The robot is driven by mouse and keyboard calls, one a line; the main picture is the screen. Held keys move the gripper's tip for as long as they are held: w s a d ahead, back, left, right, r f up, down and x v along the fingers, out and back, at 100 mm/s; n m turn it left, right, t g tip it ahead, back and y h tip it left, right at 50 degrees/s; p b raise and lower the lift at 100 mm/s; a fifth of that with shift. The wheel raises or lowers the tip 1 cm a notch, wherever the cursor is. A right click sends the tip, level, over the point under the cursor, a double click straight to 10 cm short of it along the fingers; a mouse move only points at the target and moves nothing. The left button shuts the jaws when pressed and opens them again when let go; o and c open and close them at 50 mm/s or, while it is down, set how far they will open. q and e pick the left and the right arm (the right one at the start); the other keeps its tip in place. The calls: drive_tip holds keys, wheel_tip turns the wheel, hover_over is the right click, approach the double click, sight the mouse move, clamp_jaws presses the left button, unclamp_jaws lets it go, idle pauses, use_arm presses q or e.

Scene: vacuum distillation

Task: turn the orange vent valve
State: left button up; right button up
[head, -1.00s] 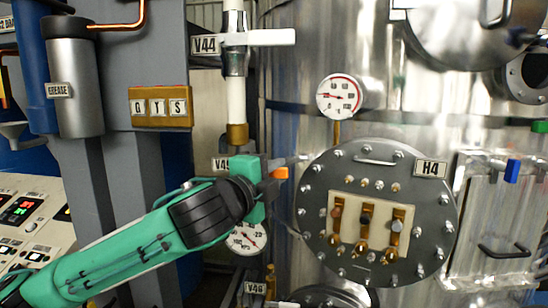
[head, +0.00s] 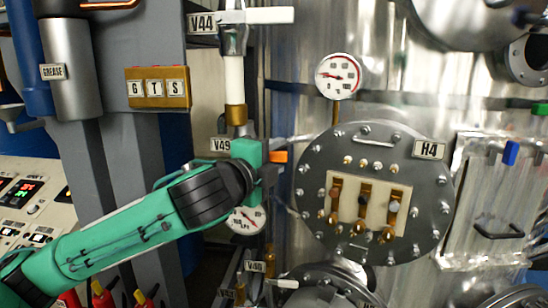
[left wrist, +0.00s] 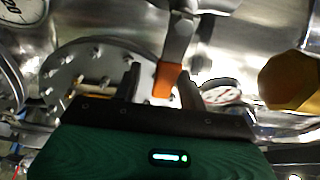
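The orange vent valve handle (head: 278,157) shows as a small orange tip right of the label V49 in the head view. In the left wrist view its orange end (left wrist: 166,78) hangs from a grey metal lever. My left gripper (head: 270,165) is at the handle in the head view, and its green body hides most of the valve. In the left wrist view its two dark fingers (left wrist: 160,88) stand apart, one on each side of the orange end. A gap shows on the left; the right finger is close to or touching it. My right gripper is not in view.
A brass-fitted white pipe (head: 235,85) with valve V44 rises above the gripper. A gauge (head: 245,220) sits just below it. The round H4 flange (head: 318,155) is close on the right. A yellow-brown knob (left wrist: 290,82) is at the right of the wrist view.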

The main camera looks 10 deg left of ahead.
use_arm(q)
drive_tip(key=shift+s+a, duration=0.15)
drive_tip(key=shift+s, duration=0.15)
drive_tip(key=b+v, duration=0.5)
drive_tip(key=v, duration=0.8)
drive_tip(key=shift+b, duration=0.3)
